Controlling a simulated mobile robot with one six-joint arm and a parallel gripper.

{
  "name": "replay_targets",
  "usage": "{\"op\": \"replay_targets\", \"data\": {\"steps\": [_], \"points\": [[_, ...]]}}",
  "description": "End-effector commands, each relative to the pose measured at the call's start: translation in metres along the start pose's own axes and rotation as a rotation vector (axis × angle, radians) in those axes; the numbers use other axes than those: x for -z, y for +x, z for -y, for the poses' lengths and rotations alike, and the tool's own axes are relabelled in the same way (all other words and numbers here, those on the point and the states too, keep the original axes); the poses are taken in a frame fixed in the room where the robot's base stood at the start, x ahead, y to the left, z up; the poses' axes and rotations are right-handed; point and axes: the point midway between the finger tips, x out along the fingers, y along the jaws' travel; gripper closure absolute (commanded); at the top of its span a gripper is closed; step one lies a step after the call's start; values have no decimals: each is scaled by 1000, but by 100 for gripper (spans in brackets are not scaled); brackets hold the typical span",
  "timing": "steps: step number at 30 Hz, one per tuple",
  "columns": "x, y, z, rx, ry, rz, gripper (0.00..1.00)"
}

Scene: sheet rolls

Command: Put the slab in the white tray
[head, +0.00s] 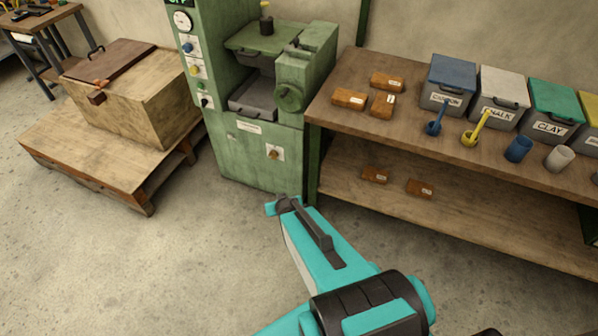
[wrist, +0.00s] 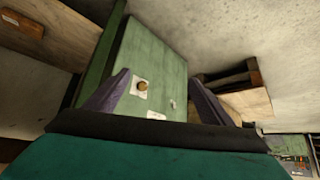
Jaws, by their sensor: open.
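Several brown slab-like blocks with pale labels lie on the shelf unit. A group, including one block (head: 387,82), is on the upper board; two more, including one block (head: 375,175), are on the lower board. I cannot tell which is the task's slab. A block (wrist: 22,23) also shows at the wrist view's upper left corner. No white tray is plain in either view. My gripper (head: 283,205) is over the floor in front of the green machine. In the wrist view its fingers (wrist: 159,78) are apart with nothing between them.
The green machine (head: 262,150) stands left of the shelf unit (head: 440,215). Lidded bins, including a white CHALK bin (head: 498,92), line the upper board's back, with scoops and cups before them. A wooden chest (head: 140,105) sits on a low platform (head: 75,165). The floor in front is clear.

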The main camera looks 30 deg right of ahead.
Motion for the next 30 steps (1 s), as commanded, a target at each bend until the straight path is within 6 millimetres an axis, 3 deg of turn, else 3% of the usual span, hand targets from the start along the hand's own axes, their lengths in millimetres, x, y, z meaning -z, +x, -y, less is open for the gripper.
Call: {"op": "replay_targets", "data": {"steps": [1,6,9,15,22,30], "points": [[-26,5,16,14,-25,58,24],[-111,4,54,44,-106,281,24],[-158,-5,67,51,-150,416,24],[-234,-36,73,48,-217,677,24],[-290,-84,64,36,-259,953,24],[-315,-127,55,32,-286,1158,24]]}}
